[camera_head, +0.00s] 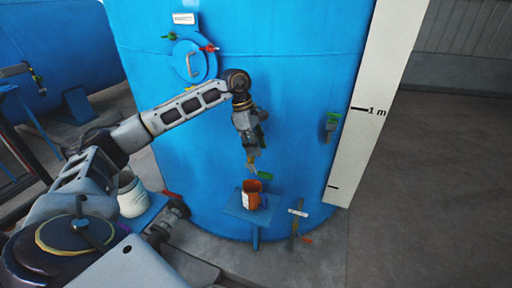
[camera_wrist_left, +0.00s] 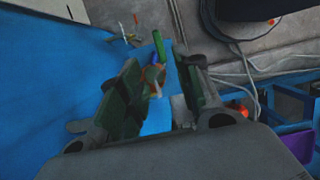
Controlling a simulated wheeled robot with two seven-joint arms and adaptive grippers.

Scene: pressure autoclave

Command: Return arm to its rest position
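My left arm reaches in from the left in the head view. Its gripper (camera_head: 254,158) hangs pointing down in front of the large blue vessel (camera_head: 300,60). It is just above a small valve with a green handle (camera_head: 264,175). In the left wrist view the two fingers of this gripper (camera_wrist_left: 165,95) stand apart. A green handle (camera_wrist_left: 157,46) shows beyond the gap between them, and I cannot tell whether a finger touches the valve. My right gripper does not show clearly in either view.
An orange container (camera_head: 251,196) stands on a small blue shelf (camera_head: 236,212) below my left gripper. A white jug (camera_head: 131,195) stands at left. Another green-handled valve (camera_head: 331,124) sits right on the vessel, near a white height scale (camera_head: 378,95). The floor at right is clear.

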